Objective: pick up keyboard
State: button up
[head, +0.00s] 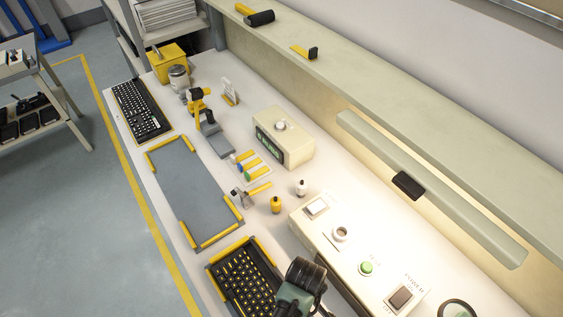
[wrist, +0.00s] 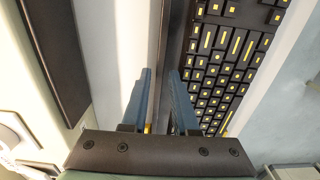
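A black keyboard with yellow-marked keys (head: 243,277) lies at the bottom of the head view, with yellow strips at its border and my arm partly in front of its right side. It fills the upper right of the wrist view (wrist: 226,62). My gripper (wrist: 160,76) is open, with a gap between its two blue fingers. In the wrist view, the dark edge beside the keyboard runs between the fingers; I cannot tell whether they touch it. In the head view the fingers are hidden. A second black keyboard, with pale-marked keys (head: 141,108), lies at the bench's far left end.
An empty grey mat (head: 190,190) with yellow corner strips lies between the keyboards. A control panel (head: 350,250) with buttons stands right of my arm. A beige box (head: 284,138), a yellow tool (head: 199,104) and small bottles stand behind. A shelf (head: 400,110) runs above.

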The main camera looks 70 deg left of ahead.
jog(key=shift+f, duration=0.65)
jog(key=shift+c, duration=0.3)
grip_shut()
jog(key=shift+r, duration=0.1)
dwell(0.5)
